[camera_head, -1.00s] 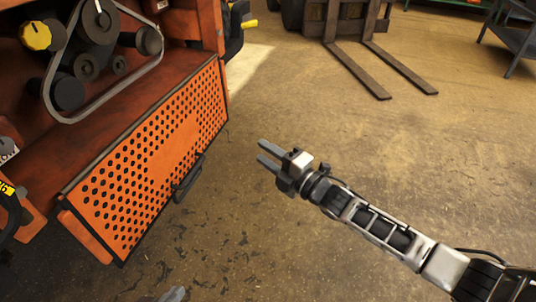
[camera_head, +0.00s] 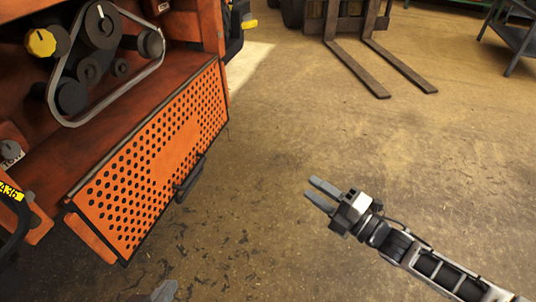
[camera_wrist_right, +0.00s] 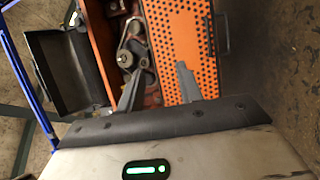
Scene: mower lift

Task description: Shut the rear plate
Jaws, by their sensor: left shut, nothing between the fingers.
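The rear plate (camera_head: 150,165) is an orange perforated panel on the orange mower, at the left of the head view. It hangs open, tilted outward, with the belt and pulleys above it exposed. Its dark handle (camera_head: 189,181) is on the outer edge. My right gripper (camera_head: 311,188) is open and empty over the floor, to the right of the plate and apart from it. In the right wrist view, the plate (camera_wrist_right: 182,45) lies beyond the spread fingers (camera_wrist_right: 161,66). My left gripper (camera_head: 165,292) barely shows at the bottom edge, shut and empty, below the plate.
The belt (camera_head: 127,98) and pulleys sit inside the mower body (camera_head: 200,20). Forklift forks (camera_head: 400,68) lie near the floor at the back. A dark table (camera_head: 520,35) stands at the far right. The floor between the plate and forks is clear.

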